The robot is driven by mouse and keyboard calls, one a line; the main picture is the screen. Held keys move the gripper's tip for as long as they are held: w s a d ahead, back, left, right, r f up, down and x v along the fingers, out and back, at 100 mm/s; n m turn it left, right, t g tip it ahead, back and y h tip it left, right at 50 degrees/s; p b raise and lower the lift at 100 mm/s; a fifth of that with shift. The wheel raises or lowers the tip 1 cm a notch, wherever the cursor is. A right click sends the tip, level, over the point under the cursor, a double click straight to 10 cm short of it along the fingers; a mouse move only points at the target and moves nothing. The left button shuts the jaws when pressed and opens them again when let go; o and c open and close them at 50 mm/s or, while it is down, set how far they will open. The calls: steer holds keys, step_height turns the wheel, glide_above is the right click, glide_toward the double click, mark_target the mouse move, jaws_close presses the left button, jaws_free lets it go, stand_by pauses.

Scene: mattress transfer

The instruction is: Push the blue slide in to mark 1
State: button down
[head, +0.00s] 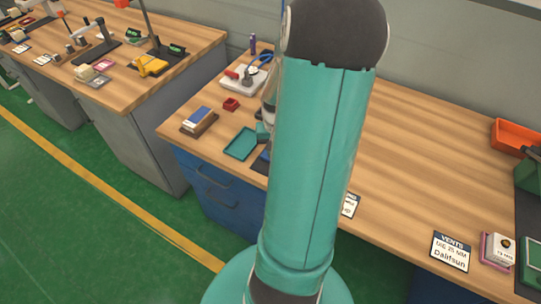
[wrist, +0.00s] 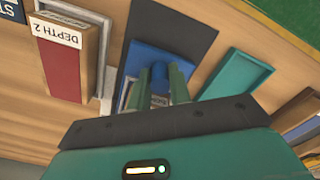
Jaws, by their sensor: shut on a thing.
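The blue slide (wrist: 163,54) lies on a dark mat (wrist: 185,18) in the wrist view. A round blue knob (wrist: 159,71) stands up from it. My gripper (wrist: 160,78) is at the slide, with its two green fingers shut on either side of the knob. A small printed label (wrist: 158,100) shows partly between the fingers; its text is too small to read, and I cannot make out mark 1.
A red block labelled DEPTH 2 (wrist: 63,60) is left of the slide in the wrist view. A teal tray (wrist: 238,85) is close on the right. In the head view, the tray (head: 241,144) lies near the bench's front edge, and the bench right of my arm is mostly clear.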

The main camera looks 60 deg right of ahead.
steer(key=d, duration=0.7)
steer(key=shift+w+d, duration=0.15)
steer(key=shift+w, duration=0.25)
steer(key=c, duration=1.3)
jaws_free()
steer(key=shift+r, duration=0.1)
step_height(320, 180, up, 14)
